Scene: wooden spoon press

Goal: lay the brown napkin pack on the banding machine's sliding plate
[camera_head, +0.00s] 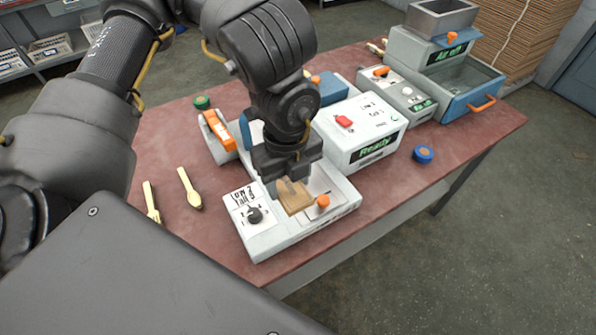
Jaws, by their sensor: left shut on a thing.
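My left gripper (291,180) points down over the front of the white machine (285,240) and is shut on the brown napkin pack (297,203). The pack is a small tan block below the fingers. It is over or on the pale plate (320,180), which has an orange knob (323,201) beside the pack. I cannot tell whether the pack touches the plate. The fingers and wrist hide part of the plate and the machine behind. My right gripper is not in view.
A dial (254,215) sits left of the pack. Two wooden utensils (189,188) lie on the left of the red table (160,150). A blue round piece (423,154) lies at right. A drawer unit (470,85) stands at the back right.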

